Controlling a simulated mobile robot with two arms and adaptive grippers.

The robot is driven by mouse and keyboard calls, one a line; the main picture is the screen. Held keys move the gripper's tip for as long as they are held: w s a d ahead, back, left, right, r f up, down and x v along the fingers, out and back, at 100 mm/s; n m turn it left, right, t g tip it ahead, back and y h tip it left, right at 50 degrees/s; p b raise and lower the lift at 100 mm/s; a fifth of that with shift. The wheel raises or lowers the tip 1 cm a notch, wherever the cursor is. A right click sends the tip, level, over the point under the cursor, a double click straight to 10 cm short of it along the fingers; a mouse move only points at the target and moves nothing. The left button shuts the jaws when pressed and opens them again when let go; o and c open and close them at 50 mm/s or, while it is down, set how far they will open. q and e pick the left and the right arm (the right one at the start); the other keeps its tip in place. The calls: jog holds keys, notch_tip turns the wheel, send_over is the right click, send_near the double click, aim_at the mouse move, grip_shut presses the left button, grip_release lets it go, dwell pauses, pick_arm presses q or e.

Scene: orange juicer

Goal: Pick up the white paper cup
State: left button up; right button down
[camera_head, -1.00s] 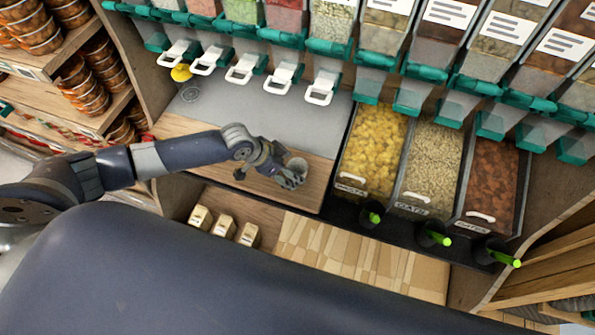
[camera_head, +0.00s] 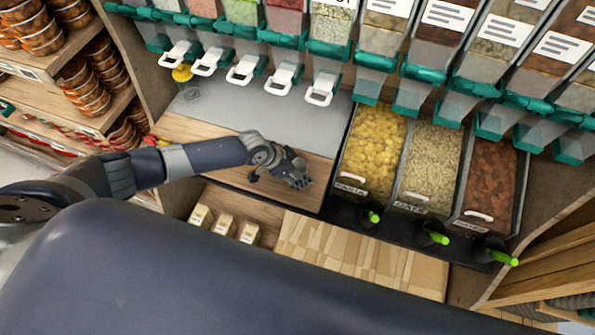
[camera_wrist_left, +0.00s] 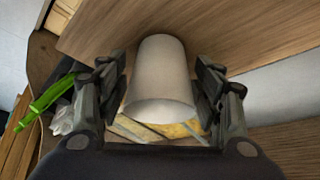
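The white paper cup (camera_wrist_left: 160,75) is in the middle of the left wrist view, between the two fingers of my left gripper (camera_wrist_left: 161,92). The fingers are spread on either side of it, very close to its sides; I cannot tell whether they touch it. In the head view my left gripper (camera_head: 297,178) is low over the wooden counter's front part, and the cup is hidden by it or too small to make out. My right gripper is not in view.
The wooden counter (camera_head: 200,128) has a grey panel (camera_head: 270,115) behind. White-handled dispensers (camera_head: 320,88) hang above it. Bins of yellow pasta (camera_head: 372,145), oats (camera_head: 428,165) and brown pieces (camera_head: 490,180) stand to the right. Small boxes (camera_head: 224,224) sit on the shelf below.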

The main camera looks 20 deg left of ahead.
pick_arm(q)
jog(key=c, duration=0.3)
jog(key=shift+c, duration=0.3)
jog(key=shift+r, duration=0.1)
